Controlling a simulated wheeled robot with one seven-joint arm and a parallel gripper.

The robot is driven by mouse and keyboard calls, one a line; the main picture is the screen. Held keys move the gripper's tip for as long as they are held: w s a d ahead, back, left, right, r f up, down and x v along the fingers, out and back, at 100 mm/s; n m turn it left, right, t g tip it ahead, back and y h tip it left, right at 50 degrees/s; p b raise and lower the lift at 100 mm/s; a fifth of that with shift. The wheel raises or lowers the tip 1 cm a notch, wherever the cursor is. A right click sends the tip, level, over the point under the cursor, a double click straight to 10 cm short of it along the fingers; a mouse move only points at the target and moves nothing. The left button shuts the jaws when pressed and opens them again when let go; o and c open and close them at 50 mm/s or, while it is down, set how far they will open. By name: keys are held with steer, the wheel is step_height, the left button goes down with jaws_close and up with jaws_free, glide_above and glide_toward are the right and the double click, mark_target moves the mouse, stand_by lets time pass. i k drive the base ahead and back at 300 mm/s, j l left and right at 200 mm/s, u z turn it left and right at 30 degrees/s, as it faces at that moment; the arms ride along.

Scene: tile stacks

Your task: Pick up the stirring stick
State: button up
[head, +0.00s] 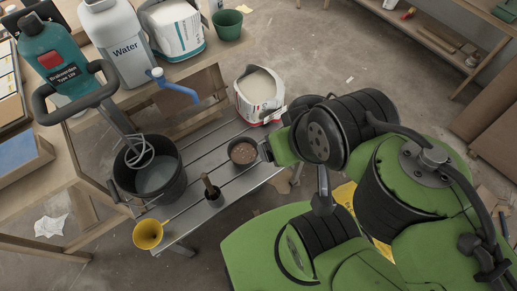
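A short brown wooden stick (208,184), which looks like the stirring stick, stands tilted in a small black cup (216,200) near the front of the slatted metal bench (193,205). Only its upper part shows; the lower end is hidden in the cup. My gripper (266,149) is at the bench's right side, beside a dark pot of brown granular material (243,151). It is up and to the right of the stick, apart from it. My arm hides most of the gripper, so its opening and any contact with the pot are unclear.
A black bucket (122,182) with a mixer whisk stands left of the cup. An open bag of powder (259,92) stands behind the pot. A water canister (118,45) with a blue spout is at the back.

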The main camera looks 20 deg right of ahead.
mark_target(212, 193)
steer(key=k+j+u, duration=0.1)
steer(key=j+u, duration=0.35)
steer(key=i+j+u, duration=0.1)
steer(key=j+u, duration=0.2)
steer(key=i+j+u, duration=0.25)
steer(key=k+l, duration=0.1)
